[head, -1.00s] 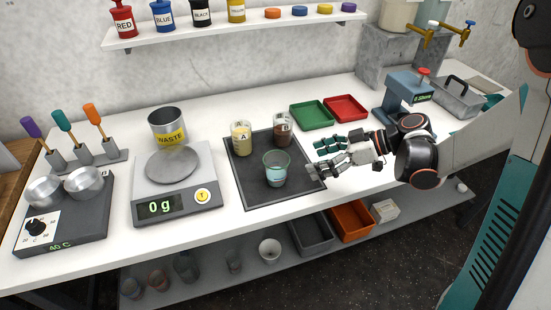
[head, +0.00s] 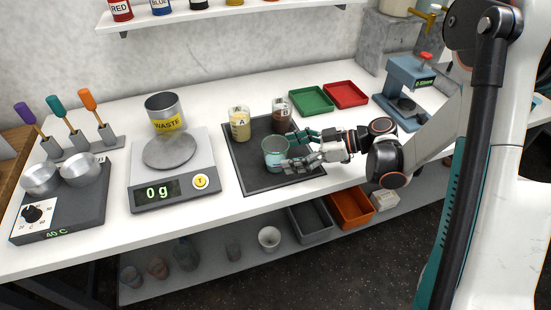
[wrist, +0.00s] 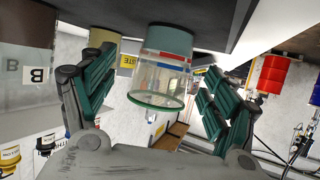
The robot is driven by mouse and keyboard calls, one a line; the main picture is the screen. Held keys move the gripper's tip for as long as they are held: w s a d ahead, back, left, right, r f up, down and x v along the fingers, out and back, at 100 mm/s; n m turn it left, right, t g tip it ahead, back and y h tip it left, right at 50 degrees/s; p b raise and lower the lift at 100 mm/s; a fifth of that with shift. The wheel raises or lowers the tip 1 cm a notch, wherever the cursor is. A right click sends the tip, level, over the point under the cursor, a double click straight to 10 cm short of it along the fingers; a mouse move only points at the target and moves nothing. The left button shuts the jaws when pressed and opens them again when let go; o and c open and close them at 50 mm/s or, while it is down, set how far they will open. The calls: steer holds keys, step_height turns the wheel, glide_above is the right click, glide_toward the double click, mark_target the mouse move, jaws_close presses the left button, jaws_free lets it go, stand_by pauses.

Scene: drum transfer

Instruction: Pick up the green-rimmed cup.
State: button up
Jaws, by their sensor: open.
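The green-rimmed cup (head: 275,155) is clear, with pale blue-green contents, and stands upright on the dark mat (head: 246,178). My gripper (head: 296,150) is at the cup's right side in the head view, with its fingers reaching toward the cup. In the wrist view the cup (wrist: 160,72) appears between the two open green-padded fingers (wrist: 155,100), with visible gaps on both sides. The wrist picture is turned over, so the green rim is low in it. Nothing is held.
Cup A (head: 240,124), with yellow contents, and cup B (head: 281,112), with brown contents, stand behind the cup on the mat. The scale (head: 176,178) with the waste can (head: 165,113) is to the left. Green (head: 312,99) and red (head: 346,95) trays lie behind my arm.

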mark_target(275, 157)
steer(key=x, duration=0.1)
steer(key=b+x, duration=0.1)
steer(key=x, duration=0.1)
steer(key=b+x, duration=0.1)
steer(key=x, duration=0.1)
steer(key=shift+s+a+f, duration=0.1)
steer(key=shift+s+f, duration=0.1)
steer(key=shift+s, duration=0.05)
steer(key=c, duration=1)
